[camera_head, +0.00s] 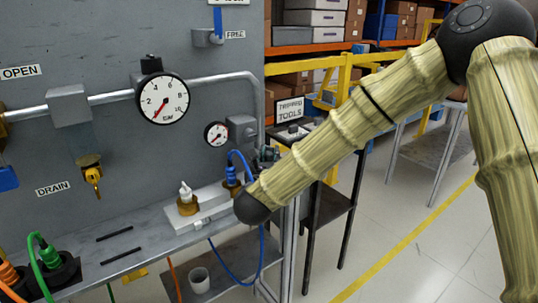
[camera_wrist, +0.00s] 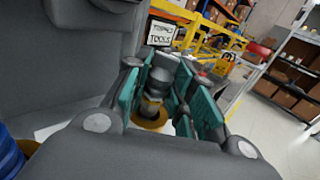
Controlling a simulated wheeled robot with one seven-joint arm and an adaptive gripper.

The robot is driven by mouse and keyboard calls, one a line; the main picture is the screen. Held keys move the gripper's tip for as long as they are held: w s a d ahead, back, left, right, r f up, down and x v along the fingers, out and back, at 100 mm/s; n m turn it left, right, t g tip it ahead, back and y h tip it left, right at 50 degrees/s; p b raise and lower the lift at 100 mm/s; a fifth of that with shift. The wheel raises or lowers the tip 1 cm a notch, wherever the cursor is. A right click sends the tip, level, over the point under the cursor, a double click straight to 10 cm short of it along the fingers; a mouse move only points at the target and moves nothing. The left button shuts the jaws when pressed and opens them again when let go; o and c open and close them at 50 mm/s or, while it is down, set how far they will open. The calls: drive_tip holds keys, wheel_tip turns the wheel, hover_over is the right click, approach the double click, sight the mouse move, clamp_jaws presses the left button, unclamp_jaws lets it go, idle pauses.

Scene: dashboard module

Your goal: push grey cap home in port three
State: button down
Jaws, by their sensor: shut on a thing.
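The grey cap (camera_wrist: 157,82) stands between the teal fingers of my gripper (camera_wrist: 163,70) in the wrist view. My gripper is shut on it. A brass port (camera_wrist: 163,124) shows right below the cap; whether the cap is fully seated I cannot tell. In the head view my arm hides the cap and its port, and only a little of my gripper shows behind the forearm. The white port block (camera_head: 208,208) sits on the bench, with a white cap (camera_head: 186,190) on its left brass port (camera_head: 187,207) and a blue connector (camera_head: 231,176) further right.
A grey panel with a large gauge (camera_head: 162,98), a small gauge (camera_head: 216,134) and a pipe rises behind the bench. A blue hose (camera_head: 228,268) loops below the block. Green and orange plugs sit at lower left. A tools stand (camera_head: 332,195) is beside the bench; the floor at right is open.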

drive_tip(key=shift+d+f, duration=0.1)
drive_tip(key=shift+f, duration=0.3)
drive_tip(key=shift+w+r, duration=0.2)
drive_tip(key=shift+r, duration=0.6)
drive_tip(key=shift+r+p, duration=0.65)
drive_tip(key=shift+r, duration=1.75)
